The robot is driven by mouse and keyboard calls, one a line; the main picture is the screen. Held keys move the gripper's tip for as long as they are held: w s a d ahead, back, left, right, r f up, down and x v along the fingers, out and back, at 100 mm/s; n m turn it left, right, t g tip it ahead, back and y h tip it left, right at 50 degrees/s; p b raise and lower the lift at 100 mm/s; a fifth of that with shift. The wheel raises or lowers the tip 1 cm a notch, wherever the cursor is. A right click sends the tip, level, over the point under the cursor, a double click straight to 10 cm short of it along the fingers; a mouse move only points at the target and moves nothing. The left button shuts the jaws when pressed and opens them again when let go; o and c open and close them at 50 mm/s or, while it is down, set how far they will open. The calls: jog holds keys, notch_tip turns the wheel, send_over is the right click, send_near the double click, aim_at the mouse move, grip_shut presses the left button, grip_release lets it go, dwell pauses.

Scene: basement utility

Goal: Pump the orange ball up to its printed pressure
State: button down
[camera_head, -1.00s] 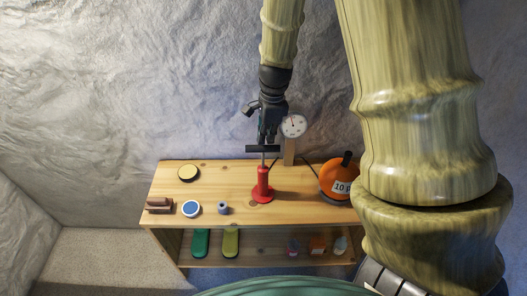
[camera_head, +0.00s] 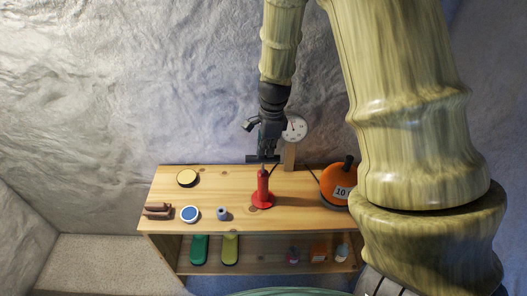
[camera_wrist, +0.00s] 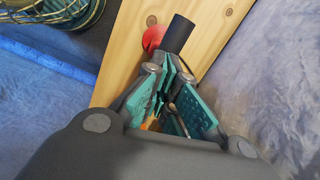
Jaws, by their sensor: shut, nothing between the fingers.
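The red hand pump (camera_head: 263,190) stands upright on the wooden bench top, its black crossbar handle (camera_head: 251,159) close above the barrel. My gripper (camera_head: 265,150) is shut and empty, fingertips down at the handle; whether they touch it is unclear. In the wrist view, the dark handle (camera_wrist: 178,33) sticks out beyond my teal-padded fingers (camera_wrist: 168,75), with the red pump base (camera_wrist: 153,37) below. The orange ball (camera_head: 333,177) sits at the bench's right, label starting "10", its right side hidden by my arm. A white dial gauge (camera_head: 297,127) stands behind on a wooden post; its reading is too small to tell.
On the bench top (camera_head: 240,183) lie a yellow-topped round tin (camera_head: 187,178), a blue-topped tin (camera_head: 189,214), a small blue-grey roll (camera_head: 222,213) and a brown object (camera_head: 157,210). The lower shelf holds green (camera_head: 199,249) and yellow-green (camera_head: 230,249) items and several small ones.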

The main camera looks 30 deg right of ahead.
jog(key=shift+f, duration=1.05)
jog(key=shift+s+d+r, duration=0.1)
jog(key=shift+d+r, duration=0.05)
jog(key=shift+r, duration=0.1)
jog(key=shift+s+d+r+p, duration=0.2)
jog(key=shift+d+p, duration=0.3)
jog(key=shift+d, duration=0.1)
jog(key=shift+s+d+r+p, duration=0.2)
jog(key=shift+d+p, duration=0.25)
jog(key=shift+d, duration=0.15)
jog(key=shift+d+f, duration=0.1)
notch_tip(320, 180, up, 12)
jog(key=d, duration=0.1)
jog(key=shift+s, duration=0.3)
